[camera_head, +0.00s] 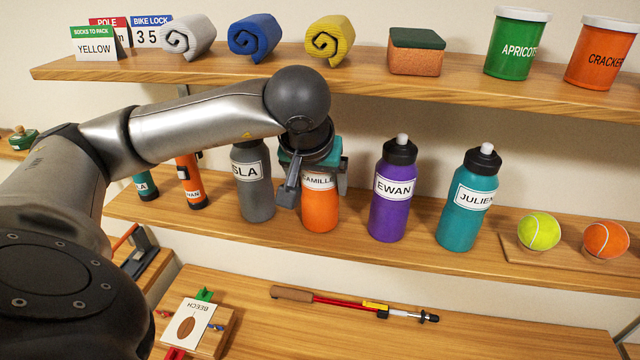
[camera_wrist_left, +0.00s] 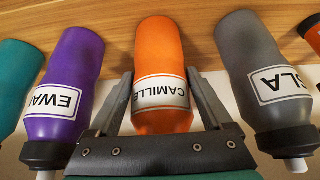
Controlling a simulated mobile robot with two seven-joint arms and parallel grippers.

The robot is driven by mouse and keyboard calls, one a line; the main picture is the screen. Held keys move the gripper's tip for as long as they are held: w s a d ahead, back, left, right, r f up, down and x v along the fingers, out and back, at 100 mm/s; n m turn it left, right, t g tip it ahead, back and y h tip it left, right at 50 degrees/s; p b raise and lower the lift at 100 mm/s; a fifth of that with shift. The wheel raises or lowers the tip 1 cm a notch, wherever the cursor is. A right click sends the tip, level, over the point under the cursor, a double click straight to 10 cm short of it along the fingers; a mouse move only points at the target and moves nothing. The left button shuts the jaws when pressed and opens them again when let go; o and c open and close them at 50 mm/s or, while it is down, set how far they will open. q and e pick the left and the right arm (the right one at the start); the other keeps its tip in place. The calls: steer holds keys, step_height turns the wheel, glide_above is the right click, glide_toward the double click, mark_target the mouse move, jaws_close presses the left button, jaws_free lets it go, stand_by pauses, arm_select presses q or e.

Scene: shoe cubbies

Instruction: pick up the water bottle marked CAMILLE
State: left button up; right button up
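The orange bottle (camera_head: 320,211) marked CAMILLE stands upright on the middle shelf, between a grey bottle and a purple one. It also shows in the middle of the left wrist view (camera_wrist_left: 160,60), its label facing my gripper. My left gripper (camera_head: 316,187) is at label height with one finger on each side of the bottle. In the left wrist view the fingertips (camera_wrist_left: 159,75) lie right at the bottle's edges; whether they press on it I cannot tell. The bottle's cap is hidden behind my gripper. My right gripper is not in view.
Beside it stand the grey bottle (camera_head: 256,200), the purple EWAN bottle (camera_head: 388,215) and the teal JULIEN bottle (camera_head: 460,228). The upper shelf (camera_head: 450,86) with rolled towels (camera_head: 256,38) runs just above my wrist. Tennis balls (camera_head: 538,231) lie at the right. A pump-like tool (camera_head: 345,302) lies below.

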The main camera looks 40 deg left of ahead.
arm_select(q)
jaws_close()
stand_by(0.4)
steer(key=shift+w+r, duration=0.1)
